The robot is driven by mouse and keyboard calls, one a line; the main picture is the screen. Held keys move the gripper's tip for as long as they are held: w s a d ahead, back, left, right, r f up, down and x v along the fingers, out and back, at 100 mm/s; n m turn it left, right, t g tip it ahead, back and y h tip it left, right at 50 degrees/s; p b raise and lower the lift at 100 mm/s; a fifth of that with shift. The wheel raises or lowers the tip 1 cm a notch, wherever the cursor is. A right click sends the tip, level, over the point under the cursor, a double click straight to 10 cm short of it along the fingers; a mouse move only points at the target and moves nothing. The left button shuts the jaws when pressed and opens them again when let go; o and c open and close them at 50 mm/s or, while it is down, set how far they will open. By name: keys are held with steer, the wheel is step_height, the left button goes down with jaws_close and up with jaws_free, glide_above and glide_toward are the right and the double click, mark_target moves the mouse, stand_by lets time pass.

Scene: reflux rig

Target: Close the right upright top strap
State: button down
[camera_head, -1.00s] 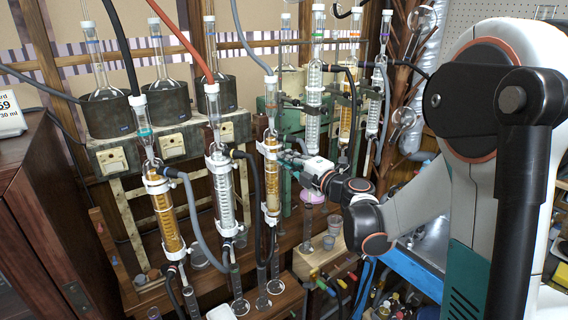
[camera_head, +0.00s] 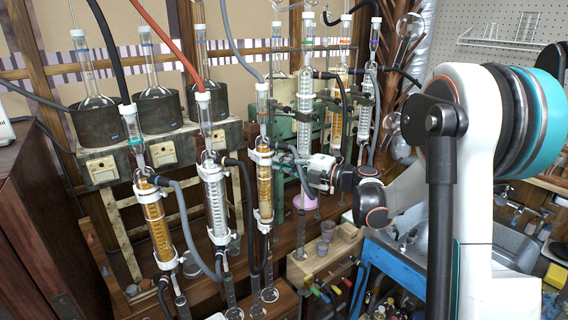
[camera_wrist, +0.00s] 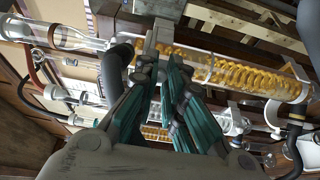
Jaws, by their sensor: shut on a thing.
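The right upright (camera_head: 265,185) is a glass column with an amber coil, rightmost of the three front columns. Its top strap (camera_head: 261,156) is a white band around its upper part. My gripper (camera_head: 285,160) reaches in from the right at the strap's height. In the wrist view, the amber-coiled column (camera_wrist: 235,72) lies across the top, and the teal fingers of my gripper (camera_wrist: 155,45) reach its near end. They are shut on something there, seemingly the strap. The fingertips hide the strap's closure, so I cannot tell how far it is closed.
Two more front columns (camera_head: 155,220) (camera_head: 215,200) stand to the left, with grey and black hoses between. More glassware (camera_head: 305,110) stands behind. A wooden block with beakers (camera_head: 325,248) and a blue bench (camera_head: 385,275) lie below my arm.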

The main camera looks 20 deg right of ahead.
steer(key=c, duration=1.6)
jaws_free()
steer(key=shift+w, duration=0.1)
